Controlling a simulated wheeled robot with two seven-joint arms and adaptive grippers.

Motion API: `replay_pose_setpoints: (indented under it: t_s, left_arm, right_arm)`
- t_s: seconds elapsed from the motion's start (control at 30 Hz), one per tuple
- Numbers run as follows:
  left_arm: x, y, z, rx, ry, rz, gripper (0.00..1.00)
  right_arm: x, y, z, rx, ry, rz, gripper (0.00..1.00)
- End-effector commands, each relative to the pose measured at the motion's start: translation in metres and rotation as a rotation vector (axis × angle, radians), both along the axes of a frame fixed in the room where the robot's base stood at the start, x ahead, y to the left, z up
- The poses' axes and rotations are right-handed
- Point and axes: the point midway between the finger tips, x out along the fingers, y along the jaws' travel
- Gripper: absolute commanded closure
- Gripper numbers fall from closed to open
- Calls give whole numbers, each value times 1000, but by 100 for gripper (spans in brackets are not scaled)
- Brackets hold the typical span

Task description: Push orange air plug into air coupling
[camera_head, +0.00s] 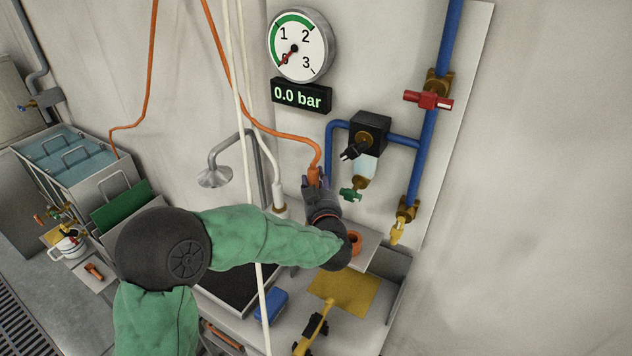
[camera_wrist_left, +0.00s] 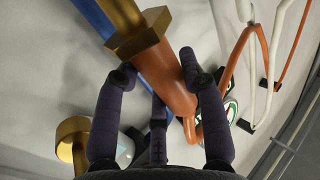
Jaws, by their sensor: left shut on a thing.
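The orange air plug (camera_head: 314,176) is at the end of an orange hose, in my left gripper (camera_head: 322,186) beside the wall. In the left wrist view, my left gripper (camera_wrist_left: 160,82) has its dark fingers closed around the orange plug (camera_wrist_left: 172,84). A brass fitting (camera_wrist_left: 138,32), which looks like the air coupling, is right at the plug's upper end, beside a blue pipe (camera_wrist_left: 92,18). I cannot tell whether the plug is inside it or only against it. In the head view the gripper hides this fitting. My right gripper is not in view.
A gauge (camera_head: 300,46) and a 0.0 bar display (camera_head: 301,96) hang above. The black regulator (camera_head: 369,134), green tap (camera_head: 351,195), red valve (camera_head: 428,100) and yellow tap (camera_head: 397,232) are to the right. White hoses (camera_head: 242,120) hang close on the left.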

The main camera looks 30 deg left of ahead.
Motion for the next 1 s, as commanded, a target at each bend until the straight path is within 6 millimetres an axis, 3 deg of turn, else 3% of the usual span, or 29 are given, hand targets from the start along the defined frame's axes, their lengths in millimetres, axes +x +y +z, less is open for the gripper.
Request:
replay_pose_setpoints:
  t_s: [1.0]
  left_arm:
    - [0,0,-22,1,-1,0,98]
  right_arm:
    - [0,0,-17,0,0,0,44]
